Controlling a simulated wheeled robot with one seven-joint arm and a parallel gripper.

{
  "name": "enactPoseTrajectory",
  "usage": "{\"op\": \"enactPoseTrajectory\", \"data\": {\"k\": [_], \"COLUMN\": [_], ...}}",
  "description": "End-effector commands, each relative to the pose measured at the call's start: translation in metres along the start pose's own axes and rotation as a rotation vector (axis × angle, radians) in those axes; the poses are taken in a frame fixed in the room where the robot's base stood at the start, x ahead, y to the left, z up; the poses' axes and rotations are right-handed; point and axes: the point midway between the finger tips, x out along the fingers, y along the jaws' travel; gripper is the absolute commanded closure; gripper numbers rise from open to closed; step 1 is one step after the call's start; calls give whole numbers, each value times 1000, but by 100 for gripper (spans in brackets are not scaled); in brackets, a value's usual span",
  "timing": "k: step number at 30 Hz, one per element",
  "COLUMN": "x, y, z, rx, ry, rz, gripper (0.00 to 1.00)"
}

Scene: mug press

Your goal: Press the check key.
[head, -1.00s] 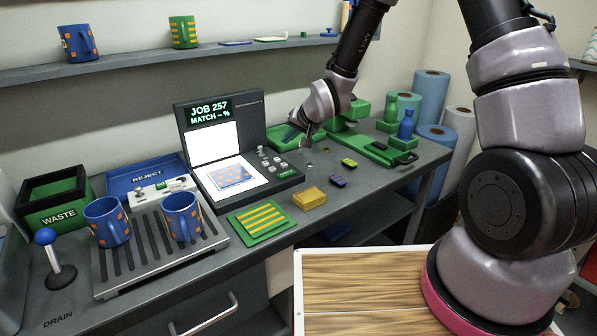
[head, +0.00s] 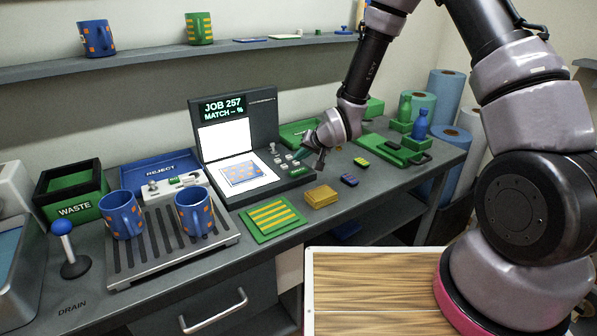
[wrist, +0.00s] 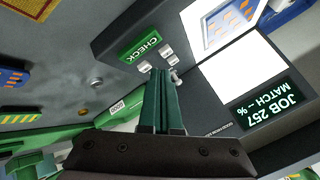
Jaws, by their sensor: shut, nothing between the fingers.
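The check key (head: 297,170) is a small green key at the right front of the dark console (head: 262,130). In the wrist view the check key (wrist: 141,47), labelled CHECK, lies just beyond my fingertips and a little left of them. My gripper (head: 321,168) is beside the console's right end, right of the key. In the wrist view my gripper (wrist: 161,72) shows its green fingers together, empty, with small grey keys near their tips. I cannot tell how high the tips are above the console. The screen (head: 223,106) reads JOB 257, MATCH -- %.
Small grey keys and a knob (head: 274,148) stand beside the check key. Two blue mugs (head: 121,214) stand on the drain rack at left. Green and blue bottles stand at right.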

Motion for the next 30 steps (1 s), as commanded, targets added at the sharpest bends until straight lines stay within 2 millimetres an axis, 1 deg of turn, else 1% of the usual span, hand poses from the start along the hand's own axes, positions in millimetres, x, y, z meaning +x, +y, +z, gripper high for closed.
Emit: {"op": "enactPoseTrajectory", "data": {"k": [3,9,30], "x": [8,13,14], "y": [6,10,10], "z": [6,10,10], "rx": [1,1,1], "ry": [-1,0,0], "rz": [1,1,1], "gripper": [100,100,100]}}
